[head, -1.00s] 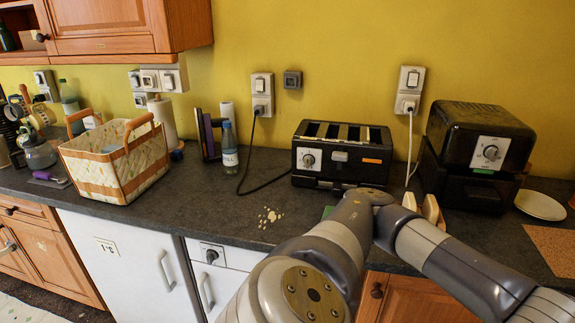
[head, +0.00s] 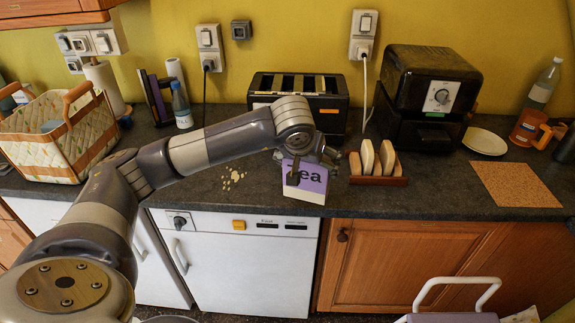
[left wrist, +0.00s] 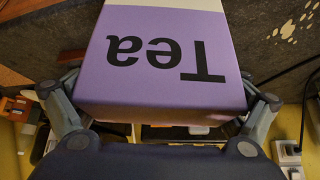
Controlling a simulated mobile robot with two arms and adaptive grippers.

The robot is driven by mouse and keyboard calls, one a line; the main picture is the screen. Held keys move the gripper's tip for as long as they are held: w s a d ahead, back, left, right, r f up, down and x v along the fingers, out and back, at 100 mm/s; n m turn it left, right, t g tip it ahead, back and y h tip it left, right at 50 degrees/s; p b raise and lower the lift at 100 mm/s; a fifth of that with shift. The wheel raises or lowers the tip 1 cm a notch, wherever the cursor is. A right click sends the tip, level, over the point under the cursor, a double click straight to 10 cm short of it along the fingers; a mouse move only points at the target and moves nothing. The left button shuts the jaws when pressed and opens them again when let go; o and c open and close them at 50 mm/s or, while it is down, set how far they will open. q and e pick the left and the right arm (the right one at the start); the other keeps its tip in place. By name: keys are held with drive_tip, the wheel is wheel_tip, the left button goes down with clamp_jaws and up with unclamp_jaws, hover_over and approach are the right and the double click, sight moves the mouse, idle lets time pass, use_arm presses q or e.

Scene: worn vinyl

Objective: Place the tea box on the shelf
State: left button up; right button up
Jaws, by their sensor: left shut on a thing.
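The purple and white tea box (head: 308,185), marked "Tea", is held by my left gripper (head: 308,158) above the front of the dark counter. The gripper is shut on it from the far side, and partly hidden by my arm. In the left wrist view the tea box (left wrist: 165,65) fills the space between the two fingers (left wrist: 160,105), its lettering upside down. No open shelf shows clearly; only the lower edge of a wooden wall cabinet (head: 50,18) is in the head view. My right gripper is not in view.
Behind the box stands a black toaster (head: 325,100); to its right are a wooden rack (head: 378,180), a black oven-like appliance (head: 428,88), a plate (head: 484,141) and a cork mat (head: 515,185).

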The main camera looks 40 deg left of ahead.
use_arm(q)
drive_tip(key=w+a+r+n+g+y+p, duration=0.1)
drive_tip(key=w+a+n, duration=0.1)
drive_tip(key=a, duration=0.7)
drive_tip(key=w+a+r+n+y+p, duration=0.1)
drive_tip(key=w+a+p, duration=0.15)
drive_tip(key=a, duration=0.65)
wheel_tip(320, 180, down, 10)
drive_tip(key=b, duration=0.8)
drive_tip(key=shift+w, duration=0.1)
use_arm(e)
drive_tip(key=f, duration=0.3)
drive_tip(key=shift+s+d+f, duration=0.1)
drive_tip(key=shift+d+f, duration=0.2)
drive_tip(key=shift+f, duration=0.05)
use_arm(q)
drive_tip(key=shift+f, duration=0.15)
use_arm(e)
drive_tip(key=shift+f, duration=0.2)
use_arm(q)
drive_tip(key=o, duration=0.9)
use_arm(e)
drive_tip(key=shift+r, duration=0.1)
